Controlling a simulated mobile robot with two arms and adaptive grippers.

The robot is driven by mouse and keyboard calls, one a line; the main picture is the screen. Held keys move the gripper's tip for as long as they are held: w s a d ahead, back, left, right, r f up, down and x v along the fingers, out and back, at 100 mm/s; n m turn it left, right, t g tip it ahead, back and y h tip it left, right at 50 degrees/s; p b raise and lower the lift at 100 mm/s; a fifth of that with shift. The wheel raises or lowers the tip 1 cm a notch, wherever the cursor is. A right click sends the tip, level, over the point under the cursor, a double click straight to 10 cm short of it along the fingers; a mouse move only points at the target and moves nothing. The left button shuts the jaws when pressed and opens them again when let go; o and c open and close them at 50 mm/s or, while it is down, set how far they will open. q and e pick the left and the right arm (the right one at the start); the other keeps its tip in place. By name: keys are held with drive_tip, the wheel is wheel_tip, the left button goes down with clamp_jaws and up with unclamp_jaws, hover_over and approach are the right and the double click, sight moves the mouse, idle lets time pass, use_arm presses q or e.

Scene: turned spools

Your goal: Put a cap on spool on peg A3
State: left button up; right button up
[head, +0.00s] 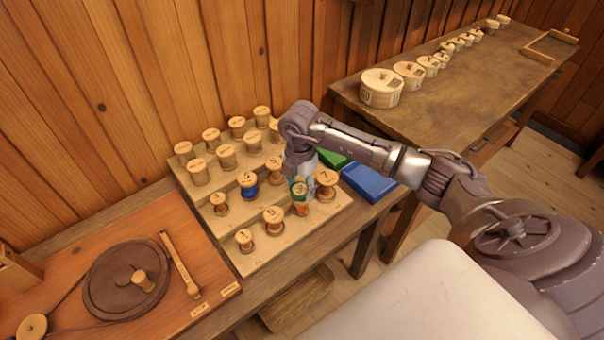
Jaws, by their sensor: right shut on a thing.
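A pale wooden stepped peg board (325,221) stands on the bench and carries several wooden spools. In its front row, third from the left, is a spool with green and orange winding (300,207), upright with a pale round top. My right gripper (300,178) points down directly over this spool, at or just above its top. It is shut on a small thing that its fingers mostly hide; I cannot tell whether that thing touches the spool. A blue-wound spool (249,187) stands in the row behind. My left gripper is out of view.
Neighbouring spools (273,220) and (326,183) stand close on both sides. Blue (368,184) and green boxes lie right of the board. A board with a dark disc (110,290) is at left. Round lidded boxes (381,88) line the back table.

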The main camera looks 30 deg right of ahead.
sight(302, 185)
drive_tip(key=m, duration=0.2)
drive_tip(key=w+d+m, duration=0.1)
drive_tip(key=r+m, duration=0.1)
drive_tip(key=m, duration=0.1)
drive_tip(key=shift+w+d+m, duration=0.15)
drive_tip(key=shift+d+m, duration=0.05)
drive_tip(key=shift+m, duration=0.1)
drive_tip(key=shift+w+m, duration=0.1)
drive_tip(key=shift+m, duration=0.4)
wheel_tip(302, 185, down, 4)
drive_tip(key=b, duration=0.3)
drive_tip(key=shift+r, duration=0.15)
drive_tip(key=shift+f+b, duration=0.4)
drive_tip(key=shift+f, duration=0.4)
drive_tip(key=shift+f, duration=0.25)
drive_tip(key=shift+r, duration=0.1)
drive_tip(key=shift+f, duration=0.65)
